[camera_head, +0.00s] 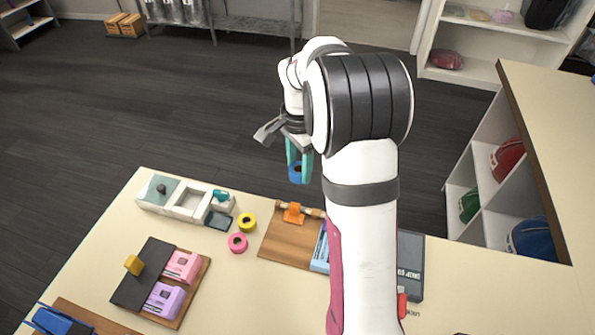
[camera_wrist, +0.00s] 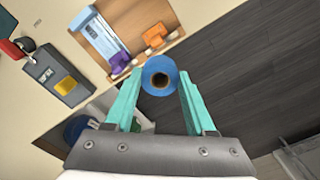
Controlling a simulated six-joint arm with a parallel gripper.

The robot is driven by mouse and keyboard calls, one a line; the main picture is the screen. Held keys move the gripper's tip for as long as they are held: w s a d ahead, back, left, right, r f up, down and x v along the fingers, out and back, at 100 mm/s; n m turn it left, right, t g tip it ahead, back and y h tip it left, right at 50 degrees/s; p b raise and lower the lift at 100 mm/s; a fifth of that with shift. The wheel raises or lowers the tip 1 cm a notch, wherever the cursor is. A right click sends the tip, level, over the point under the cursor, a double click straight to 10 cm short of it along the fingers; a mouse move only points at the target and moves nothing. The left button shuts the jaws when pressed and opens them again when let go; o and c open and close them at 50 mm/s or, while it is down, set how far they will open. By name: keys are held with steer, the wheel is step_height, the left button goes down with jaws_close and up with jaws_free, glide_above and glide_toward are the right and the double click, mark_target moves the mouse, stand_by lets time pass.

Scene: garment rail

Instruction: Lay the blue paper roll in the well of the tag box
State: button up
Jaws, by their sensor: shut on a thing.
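My gripper (camera_head: 299,174) is shut on the blue paper roll (camera_head: 295,171) and holds it in the air beyond the table's far edge. In the wrist view the roll (camera_wrist: 153,64) sits between the two teal fingertips (camera_wrist: 160,76), its dark core hole facing the camera. The white tag box (camera_head: 150,206) stands at the table's far left corner, to the left of and below my gripper in the head view. Its middle has an open square well (camera_head: 189,203); a grey part with a dark knob is at its left, and a teal thing at its right end.
A yellow roll (camera_head: 247,231) and a pink roll (camera_head: 238,251) lie near the box. A wooden board (camera_head: 284,247) with an orange clip is right of them. A dark board with pink and purple packs (camera_head: 182,266) lies in front. Bare table shows between.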

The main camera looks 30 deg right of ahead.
steer(key=shift+r, duration=0.45)
